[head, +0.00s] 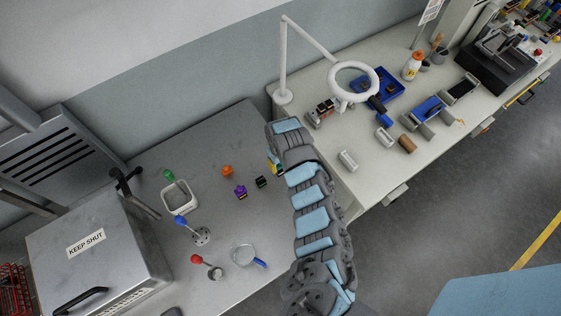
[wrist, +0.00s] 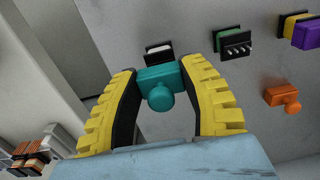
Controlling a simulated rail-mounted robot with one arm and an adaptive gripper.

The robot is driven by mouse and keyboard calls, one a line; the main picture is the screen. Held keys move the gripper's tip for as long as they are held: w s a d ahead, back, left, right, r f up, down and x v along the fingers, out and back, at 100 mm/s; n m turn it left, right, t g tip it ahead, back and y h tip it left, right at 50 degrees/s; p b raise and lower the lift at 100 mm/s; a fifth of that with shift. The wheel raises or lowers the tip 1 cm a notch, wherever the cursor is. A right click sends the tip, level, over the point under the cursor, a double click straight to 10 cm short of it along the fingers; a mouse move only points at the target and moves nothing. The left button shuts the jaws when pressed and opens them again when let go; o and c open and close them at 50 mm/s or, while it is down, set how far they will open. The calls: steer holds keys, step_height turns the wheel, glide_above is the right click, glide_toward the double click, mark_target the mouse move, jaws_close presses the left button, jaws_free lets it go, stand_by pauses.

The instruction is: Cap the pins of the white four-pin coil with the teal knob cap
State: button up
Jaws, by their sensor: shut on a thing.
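My gripper (wrist: 160,76) has its yellow fingers shut on the teal knob cap (wrist: 161,95), with the round knob facing the wrist camera. Just beyond the cap in the wrist view is a black and white piece (wrist: 158,48), likely the white coil. The cap hides its lower part, so I cannot see its pins or tell whether the two touch. In the head view my gripper (head: 273,161) is over the back right of the grey table, and the cap and white piece cannot be made out there.
A green piece with a black pin block (wrist: 235,44), a purple and yellow piece (wrist: 302,32) and an orange knob piece (wrist: 282,96) lie to the right in the wrist view. A white bin (head: 180,197) and a magnifier (head: 243,254) are on the grey table (head: 215,130).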

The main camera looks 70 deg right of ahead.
steer(key=shift+f+b, duration=0.55)
steer(key=shift+f, duration=0.55)
steer(key=o, duration=0.8)
steer(key=shift+r, duration=0.1)
step_height(320, 180, up, 12)
steer(key=shift+f, duration=0.1)
